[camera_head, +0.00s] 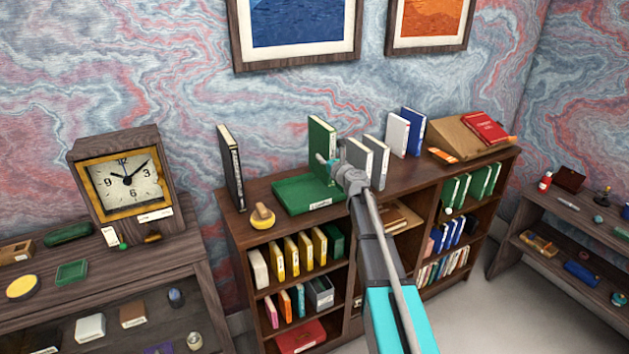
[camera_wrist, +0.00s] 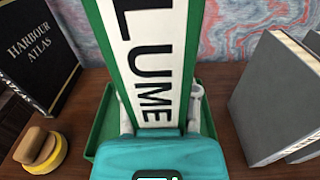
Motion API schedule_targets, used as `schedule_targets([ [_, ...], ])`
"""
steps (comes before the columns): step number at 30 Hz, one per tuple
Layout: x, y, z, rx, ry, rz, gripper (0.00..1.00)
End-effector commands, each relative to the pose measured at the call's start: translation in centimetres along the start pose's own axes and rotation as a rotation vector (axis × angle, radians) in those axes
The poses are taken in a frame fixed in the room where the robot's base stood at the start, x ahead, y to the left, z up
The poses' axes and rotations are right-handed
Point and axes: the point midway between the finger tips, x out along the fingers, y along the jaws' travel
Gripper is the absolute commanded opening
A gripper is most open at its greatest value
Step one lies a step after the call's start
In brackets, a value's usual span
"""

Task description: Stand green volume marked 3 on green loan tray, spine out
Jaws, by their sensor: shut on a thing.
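A green volume (camera_head: 321,140) stands upright over the right part of the green loan tray (camera_head: 293,196) on top of the shelf unit. My gripper (camera_head: 335,171) is shut on it low down. In the wrist view the volume (camera_wrist: 190,45) shows its white spine label facing the camera, with the letters "LUME" readable. The number is out of view there. The tray's green rim (camera_wrist: 99,125) shows on both sides of my gripper (camera_wrist: 157,118). I cannot tell whether the volume's bottom touches the tray.
A black "Harbour Atlas" book (camera_wrist: 38,52) stands left of the tray, with a yellow round-based object (camera_head: 262,215) in front. Grey books (camera_head: 376,158) stand close on the right. Farther right are white and blue books (camera_head: 397,134) and a sloped wooden stand (camera_head: 452,138).

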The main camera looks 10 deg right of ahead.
Motion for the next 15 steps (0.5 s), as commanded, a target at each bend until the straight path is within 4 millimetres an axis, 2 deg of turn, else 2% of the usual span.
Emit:
schedule_targets([
  [1,1.1,0.4,-0.8,0.001,0.0,0.003,0.0],
  [15,4.0,1.8,-4.8,0.001,0.0,0.002,0.0],
])
